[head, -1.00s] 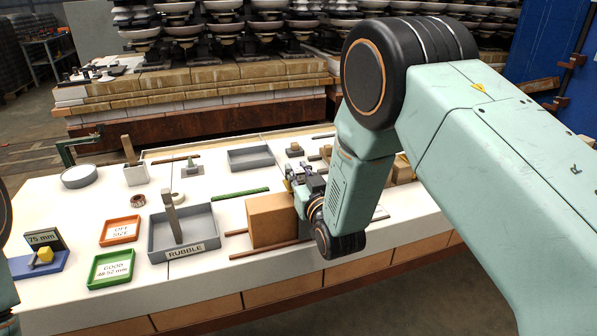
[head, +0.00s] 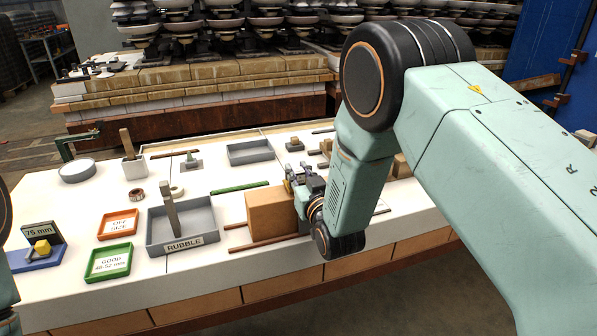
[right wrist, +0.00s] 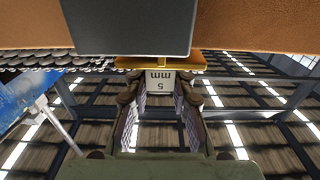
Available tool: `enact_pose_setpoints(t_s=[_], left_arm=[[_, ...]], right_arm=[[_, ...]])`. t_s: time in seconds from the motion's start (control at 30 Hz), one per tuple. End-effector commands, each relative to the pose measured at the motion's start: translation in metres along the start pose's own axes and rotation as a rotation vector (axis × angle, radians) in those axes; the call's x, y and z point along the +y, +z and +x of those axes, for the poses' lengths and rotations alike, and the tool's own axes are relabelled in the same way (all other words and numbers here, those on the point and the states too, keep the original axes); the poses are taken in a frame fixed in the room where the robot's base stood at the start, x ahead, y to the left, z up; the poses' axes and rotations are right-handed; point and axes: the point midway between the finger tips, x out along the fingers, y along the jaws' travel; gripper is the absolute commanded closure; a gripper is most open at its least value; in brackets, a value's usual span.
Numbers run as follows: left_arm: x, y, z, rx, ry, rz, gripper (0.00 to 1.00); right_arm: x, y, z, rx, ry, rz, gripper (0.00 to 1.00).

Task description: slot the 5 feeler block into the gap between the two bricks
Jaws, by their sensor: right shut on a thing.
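A large brown brick (head: 268,217) stands on the white table in the head view. My right gripper (head: 294,184) is at its upper right edge. In the right wrist view, this gripper (right wrist: 160,112) is shut on the feeler block (right wrist: 160,80), which has a white face marked "5 mm" and a gold-coloured plate beyond it. Brown brick surface (right wrist: 258,25) spans the top of that view, partly covered by a dark grey slab. The second brick and the gap cannot be made out in the head view; my right arm covers that area. My left gripper is out of view.
A grey tray marked RUBBLE (head: 207,240) holds an upright grey piece left of the brick. Green (head: 108,276) and orange (head: 117,237) trays lie farther left. Thin brown strips (head: 262,243) and a green strip (head: 240,187) lie near the brick. An empty grey tray (head: 250,160) is behind.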

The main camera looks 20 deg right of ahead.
Motion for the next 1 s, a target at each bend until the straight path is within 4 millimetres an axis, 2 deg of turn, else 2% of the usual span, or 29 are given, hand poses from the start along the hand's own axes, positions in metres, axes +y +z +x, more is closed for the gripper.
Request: enact_pose_setpoints(t_s=[0.37,0.4,0.7,1.0], left_arm=[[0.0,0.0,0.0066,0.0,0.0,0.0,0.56],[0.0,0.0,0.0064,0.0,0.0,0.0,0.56],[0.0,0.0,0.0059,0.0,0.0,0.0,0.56],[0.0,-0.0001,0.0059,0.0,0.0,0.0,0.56]], right_arm=[[0.0001,0.0084,0.0002,0.002,0.0,0.0,1.0],[0.0001,0.0082,0.0002,0.002,0.0,0.0,0.75],[0.0001,0.0077,0.0001,0.001,0.0,0.0,0.51],[0.0001,0.0085,-0.001,-0.001,0.0,0.0,0.51]])
